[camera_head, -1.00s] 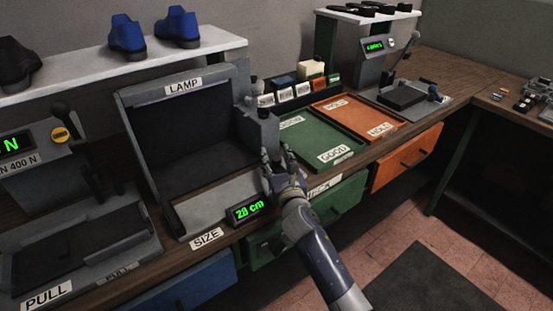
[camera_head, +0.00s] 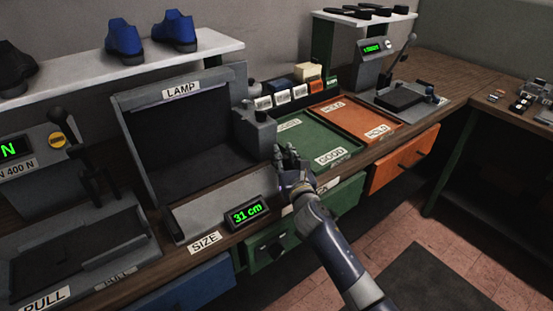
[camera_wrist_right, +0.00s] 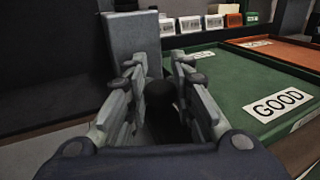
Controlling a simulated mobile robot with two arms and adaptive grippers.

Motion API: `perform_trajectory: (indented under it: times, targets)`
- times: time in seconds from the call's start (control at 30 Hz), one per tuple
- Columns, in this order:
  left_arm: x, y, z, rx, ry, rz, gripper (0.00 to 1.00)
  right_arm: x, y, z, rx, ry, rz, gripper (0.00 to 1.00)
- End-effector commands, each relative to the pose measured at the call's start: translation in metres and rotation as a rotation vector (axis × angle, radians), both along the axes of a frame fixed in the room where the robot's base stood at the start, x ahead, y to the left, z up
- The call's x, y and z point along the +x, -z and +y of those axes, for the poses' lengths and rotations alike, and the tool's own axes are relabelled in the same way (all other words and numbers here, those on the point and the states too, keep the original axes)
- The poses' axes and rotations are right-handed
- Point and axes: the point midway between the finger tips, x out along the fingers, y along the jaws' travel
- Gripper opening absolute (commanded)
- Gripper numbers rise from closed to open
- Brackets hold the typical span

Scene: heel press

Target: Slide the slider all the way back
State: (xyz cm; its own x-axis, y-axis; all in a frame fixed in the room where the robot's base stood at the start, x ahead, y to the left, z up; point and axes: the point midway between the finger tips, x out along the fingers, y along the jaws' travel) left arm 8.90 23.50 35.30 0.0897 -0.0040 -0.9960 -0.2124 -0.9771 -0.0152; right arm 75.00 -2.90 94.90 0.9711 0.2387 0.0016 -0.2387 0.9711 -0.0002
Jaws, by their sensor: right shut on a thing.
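The size gauge stands at the front of the bench, with a pale plate and a small display (camera_head: 247,212) reading 31 cm. The slider's dark round knob (camera_wrist_right: 160,94) shows between my right fingers in the right wrist view. My right gripper (camera_wrist_right: 155,85) is shut on this knob. In the head view my right gripper (camera_head: 288,155) is at the right end of the gauge, beside the green tray, and its hand hides the knob. A grey upright block (camera_head: 254,133) stands just behind it. My left gripper is out of view.
The grey lamp box (camera_head: 190,135) stands left of the gripper. A green GOOD tray (camera_head: 310,148) and an orange HOLD tray (camera_head: 350,118) lie to the right. Presses with levers stand at both ends. Drawers, including a green one (camera_head: 275,245), lie below the bench edge.

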Motion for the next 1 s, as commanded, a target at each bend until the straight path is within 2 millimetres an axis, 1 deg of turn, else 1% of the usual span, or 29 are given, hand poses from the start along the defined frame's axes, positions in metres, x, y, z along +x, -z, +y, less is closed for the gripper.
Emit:
perform_trajectory:
  times: [0.03, 0.23, 0.27, 0.3, 0.33, 0.77, 0.87, 1.0]
  targets:
    - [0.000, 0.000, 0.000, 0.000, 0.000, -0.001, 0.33, 0.001, 0.004, -0.005, -0.004, 0.009, 0.006, 0.00]
    - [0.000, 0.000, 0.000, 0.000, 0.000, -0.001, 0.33, 0.001, 0.005, -0.006, -0.004, 0.012, 0.008, 0.00]
    - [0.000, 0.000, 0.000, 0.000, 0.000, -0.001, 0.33, 0.001, 0.005, -0.006, -0.004, 0.012, 0.008, 0.26]
    - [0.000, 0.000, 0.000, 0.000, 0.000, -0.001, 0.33, 0.001, 0.005, -0.006, -0.004, 0.012, 0.009, 0.35]
    - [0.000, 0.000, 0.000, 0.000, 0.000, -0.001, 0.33, 0.001, 0.005, -0.006, -0.004, 0.012, 0.008, 0.41]
    - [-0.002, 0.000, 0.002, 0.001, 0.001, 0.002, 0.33, -0.002, 0.003, -0.004, -0.002, 0.007, 0.005, 0.42]
    - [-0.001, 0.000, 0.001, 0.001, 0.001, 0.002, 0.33, -0.009, 0.003, -0.007, -0.002, 0.007, 0.004, 0.42]
    - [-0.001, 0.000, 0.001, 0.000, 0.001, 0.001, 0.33, -0.027, 0.004, -0.011, -0.004, 0.006, 0.005, 0.42]
